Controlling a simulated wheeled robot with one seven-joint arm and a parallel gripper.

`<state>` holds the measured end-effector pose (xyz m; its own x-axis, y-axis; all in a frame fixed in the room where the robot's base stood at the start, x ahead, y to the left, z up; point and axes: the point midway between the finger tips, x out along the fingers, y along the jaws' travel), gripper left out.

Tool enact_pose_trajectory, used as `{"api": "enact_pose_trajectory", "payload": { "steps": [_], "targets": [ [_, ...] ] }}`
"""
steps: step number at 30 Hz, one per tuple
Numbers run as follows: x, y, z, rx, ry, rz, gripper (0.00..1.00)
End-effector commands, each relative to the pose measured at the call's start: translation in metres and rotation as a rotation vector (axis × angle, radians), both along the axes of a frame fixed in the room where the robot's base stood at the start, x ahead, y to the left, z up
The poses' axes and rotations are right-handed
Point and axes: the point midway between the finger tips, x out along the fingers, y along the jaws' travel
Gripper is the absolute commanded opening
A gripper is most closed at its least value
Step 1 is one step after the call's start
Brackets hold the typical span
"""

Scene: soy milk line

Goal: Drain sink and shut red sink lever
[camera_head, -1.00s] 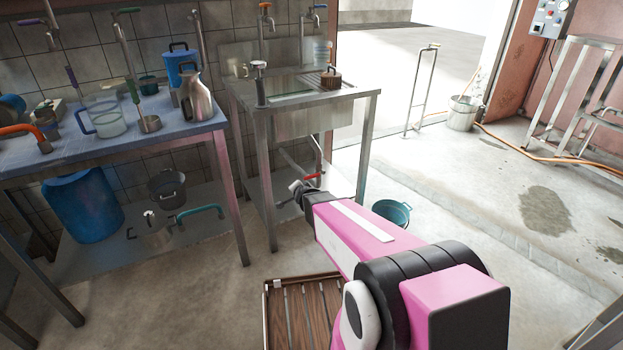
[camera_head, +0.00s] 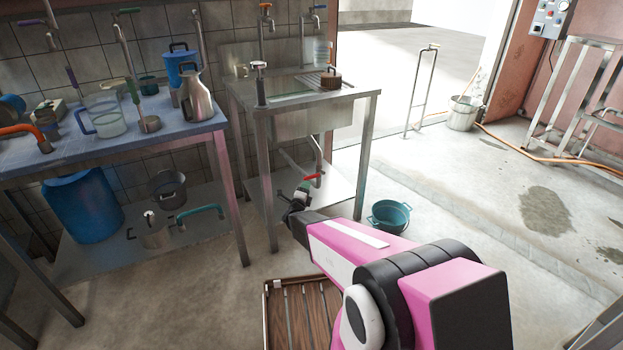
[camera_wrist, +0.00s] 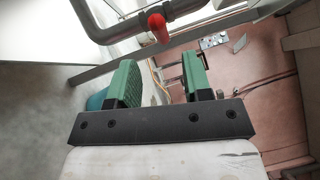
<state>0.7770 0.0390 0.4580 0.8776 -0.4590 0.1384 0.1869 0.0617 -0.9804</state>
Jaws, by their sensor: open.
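The metal sink (camera_head: 290,122) stands against the tiled wall, with a grey drain pipe (camera_head: 319,155) below it. The red lever (camera_head: 313,176) sits low on that pipe. In the wrist view the red lever (camera_wrist: 158,28) is at the upper middle, on the grey pipe (camera_wrist: 110,34), beyond my fingertips. My gripper (camera_head: 302,190) is under the sink's front side, just below and left of the lever in the head view. In the wrist view my gripper (camera_wrist: 160,75) has its two green fingers wide apart with nothing between them. The water level in the sink cannot be told.
A teal bucket (camera_head: 389,217) stands on the floor right of the sink legs. A brown object (camera_head: 331,78) sits on the sink's drainboard. A blue-topped table (camera_head: 150,140) with jugs and ladles is at left. A wooden slatted pallet (camera_head: 305,310) lies in front. Floor at right is open.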

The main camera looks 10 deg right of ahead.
Motion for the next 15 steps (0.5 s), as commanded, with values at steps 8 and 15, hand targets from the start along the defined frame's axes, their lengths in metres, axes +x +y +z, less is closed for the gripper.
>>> {"api": "enact_pose_trajectory", "payload": {
  "steps": [8, 15],
  "targets": [
    [0.047, -0.023, 0.006, -0.001, 0.000, -0.001, 0.45],
    [0.070, -0.036, 0.011, -0.002, 0.001, 0.001, 0.45]
  ]
}}
